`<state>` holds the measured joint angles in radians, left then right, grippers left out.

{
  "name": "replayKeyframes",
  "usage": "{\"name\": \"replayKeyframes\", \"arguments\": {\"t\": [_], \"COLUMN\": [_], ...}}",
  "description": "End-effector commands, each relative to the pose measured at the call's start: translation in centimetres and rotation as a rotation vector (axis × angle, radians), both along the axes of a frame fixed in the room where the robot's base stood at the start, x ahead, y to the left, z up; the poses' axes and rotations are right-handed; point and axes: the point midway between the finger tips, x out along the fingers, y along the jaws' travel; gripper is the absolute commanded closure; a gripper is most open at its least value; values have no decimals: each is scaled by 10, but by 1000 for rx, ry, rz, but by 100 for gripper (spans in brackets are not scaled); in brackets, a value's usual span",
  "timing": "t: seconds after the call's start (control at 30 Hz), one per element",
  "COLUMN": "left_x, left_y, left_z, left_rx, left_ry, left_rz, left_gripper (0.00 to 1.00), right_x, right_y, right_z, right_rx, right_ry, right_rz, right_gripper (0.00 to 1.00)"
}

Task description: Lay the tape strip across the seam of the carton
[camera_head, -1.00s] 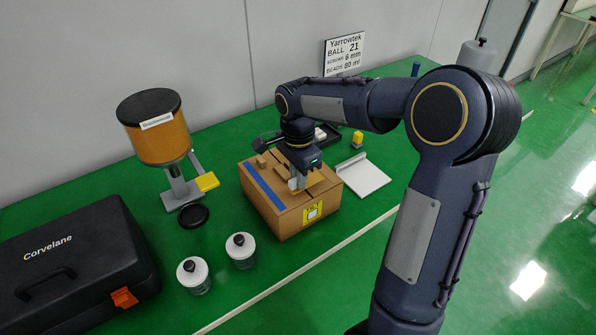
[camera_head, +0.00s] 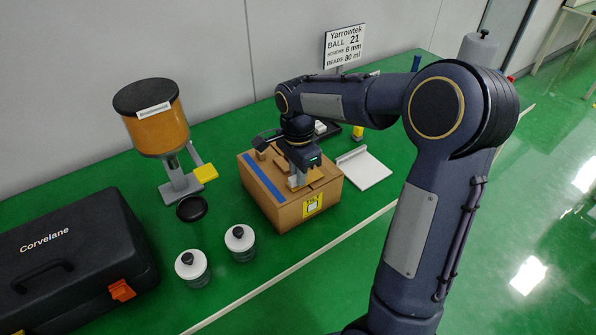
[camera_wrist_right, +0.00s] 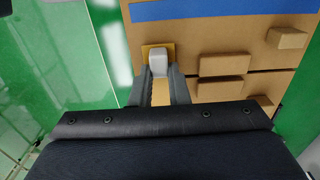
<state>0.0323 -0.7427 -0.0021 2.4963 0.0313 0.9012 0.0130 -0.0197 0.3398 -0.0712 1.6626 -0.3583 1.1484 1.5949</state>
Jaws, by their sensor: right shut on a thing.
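The brown carton (camera_head: 312,205) stands on the green table, with a yellow label on its front side. A blue strip (camera_head: 264,178) lies flat along the left part of its top. My right gripper (camera_head: 297,181) points down at the carton's top, near its front edge. In the right wrist view the gripper (camera_wrist_right: 158,80) is shut on a light grey block (camera_wrist_right: 157,62). A tan-yellow strip (camera_wrist_right: 161,92) shows under that block and between the fingers; it looks like the tape strip. Whether it touches the carton is unclear. The gripper partly hides the seam. My left gripper is out of view.
Several cardboard-coloured blocks (camera_wrist_right: 224,63) stick up from the carton's top. Two white-lidded jars (camera_head: 240,240), an orange hopper (camera_head: 160,130) and a black case (camera_head: 70,260) stand left. A white panel (camera_head: 364,170) lies right of the carton.

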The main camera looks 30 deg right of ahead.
Motion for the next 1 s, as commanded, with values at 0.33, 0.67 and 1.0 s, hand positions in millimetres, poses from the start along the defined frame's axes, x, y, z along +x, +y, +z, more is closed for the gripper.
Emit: {"name": "replayKeyframes", "arguments": {"t": [0.33,0.67,1.0], "left_x": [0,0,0], "left_y": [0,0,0], "left_z": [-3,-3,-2], "left_rx": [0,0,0], "left_ry": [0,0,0], "left_rz": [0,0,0], "left_gripper": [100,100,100], "right_x": [0,0,1], "right_y": [0,0,0], "right_z": [-5,-5,36], "right_rx": [0,0,-1], "right_ry": [0,0,-6], "right_rz": [0,0,0], "right_gripper": [73,60,60]}}
